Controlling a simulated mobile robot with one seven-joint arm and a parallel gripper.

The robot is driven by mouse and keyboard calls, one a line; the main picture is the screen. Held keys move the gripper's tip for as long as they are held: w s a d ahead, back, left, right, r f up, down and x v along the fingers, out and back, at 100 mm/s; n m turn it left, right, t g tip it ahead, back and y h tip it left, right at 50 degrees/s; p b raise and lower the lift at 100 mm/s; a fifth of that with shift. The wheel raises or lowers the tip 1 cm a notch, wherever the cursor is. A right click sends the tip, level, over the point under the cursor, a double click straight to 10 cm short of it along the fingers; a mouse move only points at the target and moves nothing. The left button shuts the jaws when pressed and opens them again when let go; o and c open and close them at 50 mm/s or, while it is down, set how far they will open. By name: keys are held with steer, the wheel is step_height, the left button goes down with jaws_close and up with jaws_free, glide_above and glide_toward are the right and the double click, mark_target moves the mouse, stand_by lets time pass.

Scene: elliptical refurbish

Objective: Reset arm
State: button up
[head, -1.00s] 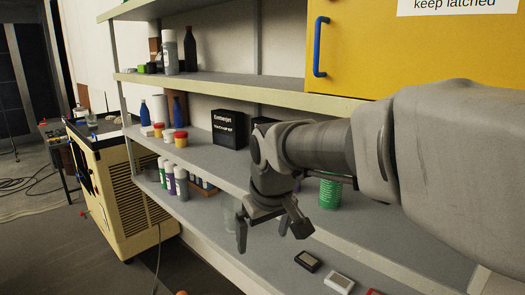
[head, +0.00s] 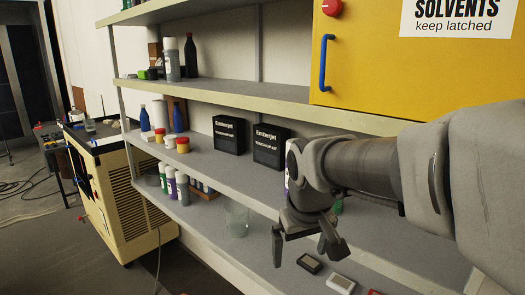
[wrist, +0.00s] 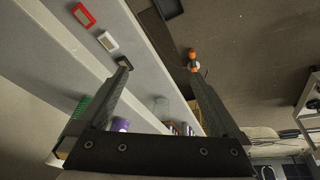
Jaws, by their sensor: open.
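My gripper (head: 306,246) hangs at the end of my arm in front of the lower shelves on the right side of the head view. Its two fingers are spread apart with nothing between them. In the wrist view my gripper (wrist: 160,80) also shows open, with the shelf edge and floor beyond its fingers. It touches nothing that I can see.
The shelf unit (head: 215,158) holds black boxes (head: 229,134), bottles and a clear glass jar (head: 236,218). Small cases, such as a white one (head: 340,283), lie near the gripper. A yellow cabinet (head: 400,75) is above. A cream machine (head: 128,200) stands left. Open floor lies in front.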

steer(key=s+d+m+t, duration=0.1)
steer(key=s+d, duration=0.2)
steer(key=s, duration=0.4)
steer(key=s+d+m+t, duration=0.1)
steer(key=s+d+m, duration=0.1)
steer(key=s+d, duration=0.2)
steer(key=s, duration=0.3)
steer(key=shift+s+r, duration=0.2)
steer(key=shift+s, duration=0.15)
